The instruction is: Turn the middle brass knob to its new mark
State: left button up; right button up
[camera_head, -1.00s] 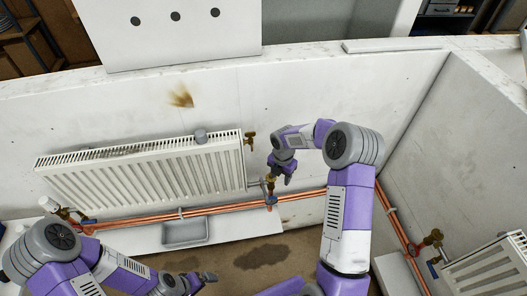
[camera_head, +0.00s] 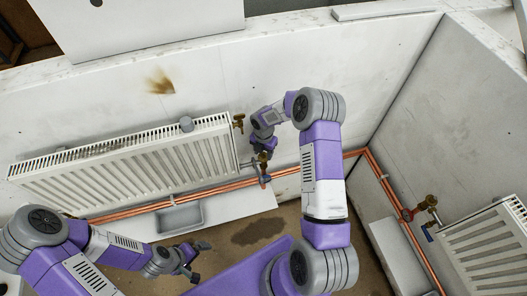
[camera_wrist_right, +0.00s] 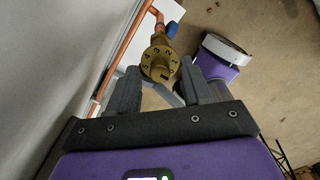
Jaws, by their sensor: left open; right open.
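The brass knob (camera_head: 263,157) sits on the valve at the lower right end of the middle radiator (camera_head: 130,160). In the right wrist view the same knob (camera_wrist_right: 160,62) faces me, with raised numbers around its face. My right gripper (camera_head: 265,143) is open at this knob. In the wrist view its fingers (camera_wrist_right: 160,84) stand to the left and right of the knob's lower part; contact cannot be told. My left gripper (camera_head: 194,262) is open and empty, low over the floor, well away from the knob.
Copper pipes (camera_head: 205,190) run along the wall below the radiator, above a grey tray (camera_head: 180,218). Another brass fitting (camera_head: 238,122) is at the radiator's upper right. A dark stain marks the floor.

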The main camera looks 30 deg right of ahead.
grip_shut()
dwell(0.4)
